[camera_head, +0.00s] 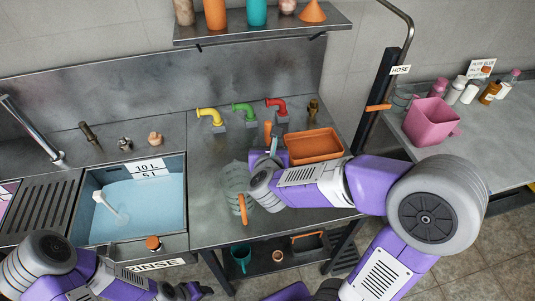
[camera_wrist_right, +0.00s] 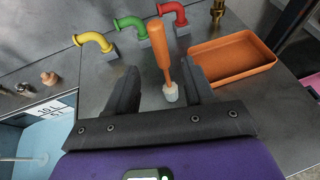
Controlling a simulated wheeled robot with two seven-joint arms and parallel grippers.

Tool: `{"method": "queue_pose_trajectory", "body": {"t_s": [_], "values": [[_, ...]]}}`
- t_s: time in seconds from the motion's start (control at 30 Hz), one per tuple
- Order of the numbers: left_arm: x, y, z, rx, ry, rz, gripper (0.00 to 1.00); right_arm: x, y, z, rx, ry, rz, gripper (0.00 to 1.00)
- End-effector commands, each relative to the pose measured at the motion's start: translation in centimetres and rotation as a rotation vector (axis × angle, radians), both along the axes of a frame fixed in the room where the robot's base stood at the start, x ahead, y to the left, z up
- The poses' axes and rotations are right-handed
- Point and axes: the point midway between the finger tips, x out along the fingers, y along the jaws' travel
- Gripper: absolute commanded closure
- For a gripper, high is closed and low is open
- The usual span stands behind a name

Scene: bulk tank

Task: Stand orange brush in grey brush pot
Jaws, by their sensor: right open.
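The orange brush (camera_wrist_right: 161,52) shows in the right wrist view with its long orange handle pointing away and a pale end close to my gripper. Its handle (camera_head: 268,131) also shows in the head view, left of the orange tray. My right gripper (camera_wrist_right: 161,70) is open, with one dark finger on each side of the brush and gaps between. In the head view my right gripper (camera_head: 266,160) is partly hidden by its own wrist. My left gripper (camera_head: 190,290) is at the bottom edge, its jaws unclear. I cannot make out a grey brush pot.
An orange tray (camera_head: 314,147) lies right of the brush. Yellow (camera_head: 209,115), green (camera_head: 243,110) and red (camera_head: 277,105) taps stand behind. A clear jug (camera_head: 236,178) stands left of my right wrist. A water-filled sink (camera_head: 150,212) is left; a pink bucket (camera_head: 430,120) stands right.

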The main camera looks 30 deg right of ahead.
Motion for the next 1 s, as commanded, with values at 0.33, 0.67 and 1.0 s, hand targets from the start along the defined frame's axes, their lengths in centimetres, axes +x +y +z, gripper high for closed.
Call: {"method": "queue_pose_trajectory", "body": {"t_s": [0.33, 0.67, 1.0], "values": [[0.0, 0.0, -0.7, 0.000, 0.000, 0.000, 0.47, 3.8, -1.9, -2.1, -0.008, 0.005, -0.001, 0.47], [0.0, 0.0, -0.8, 0.000, 0.000, 0.000, 0.47, 5.5, -2.7, -2.7, -0.008, 0.003, 0.001, 0.47], [0.0, 0.0, -0.8, 0.000, 0.000, 0.000, 0.47, 5.4, -2.7, -2.7, -0.008, 0.003, 0.001, 0.86]]}}
